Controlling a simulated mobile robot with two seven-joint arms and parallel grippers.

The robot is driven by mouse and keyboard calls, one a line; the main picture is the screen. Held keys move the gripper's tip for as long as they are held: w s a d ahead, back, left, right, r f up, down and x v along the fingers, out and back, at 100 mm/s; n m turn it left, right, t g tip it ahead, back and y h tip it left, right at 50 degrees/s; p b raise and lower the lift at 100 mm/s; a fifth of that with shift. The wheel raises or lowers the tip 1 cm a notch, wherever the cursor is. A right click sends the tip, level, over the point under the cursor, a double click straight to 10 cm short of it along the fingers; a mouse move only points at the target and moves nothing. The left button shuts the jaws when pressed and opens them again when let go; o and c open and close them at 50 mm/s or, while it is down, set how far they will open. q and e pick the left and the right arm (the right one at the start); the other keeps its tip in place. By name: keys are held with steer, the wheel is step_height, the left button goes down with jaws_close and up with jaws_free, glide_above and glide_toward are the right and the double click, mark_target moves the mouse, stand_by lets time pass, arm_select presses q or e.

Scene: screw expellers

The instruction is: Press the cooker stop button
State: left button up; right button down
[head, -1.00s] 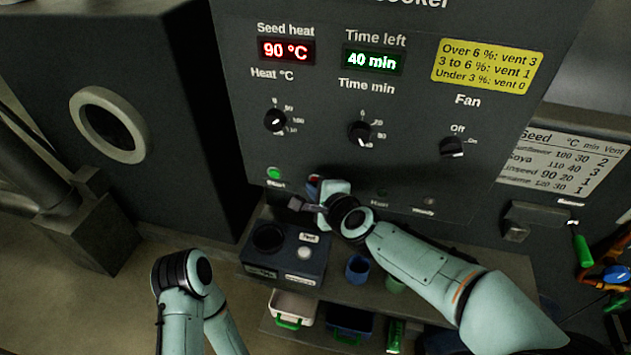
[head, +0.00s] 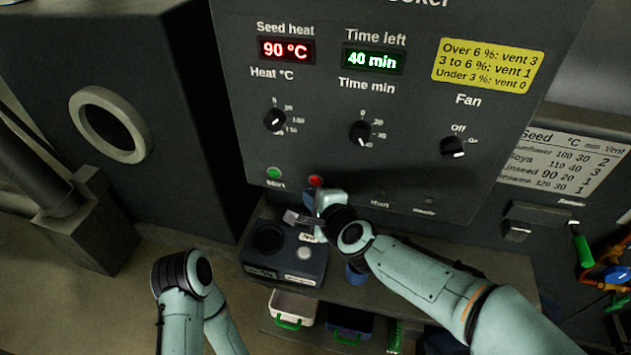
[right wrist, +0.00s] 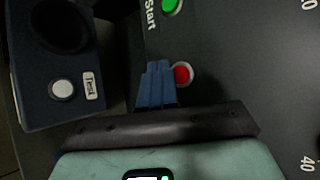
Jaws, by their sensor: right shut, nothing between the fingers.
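The cooker panel (head: 350,120) carries a red button (head: 316,180) low on its face, right of the green start button (head: 274,173). I take the red one as the stop button; its label is hidden behind my right gripper. My right gripper (head: 308,202) is shut and empty, just below the red button. In the right wrist view its blue fingertips (right wrist: 157,84) are together, beside the red button (right wrist: 183,74); I cannot tell whether they touch it. The green start button (right wrist: 171,6) also shows there. My left gripper is not in view; only my left arm shows at the lower left.
A dark tester box (head: 285,265) with a round well and a white Test button stands on the shelf just below my right gripper. A blue cup (head: 357,270) is beside it. Trays (head: 292,308) sit lower. The panel shows 90 °C and 40 min.

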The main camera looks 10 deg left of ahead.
steer(key=s, duration=0.4)
stand_by(0.9)
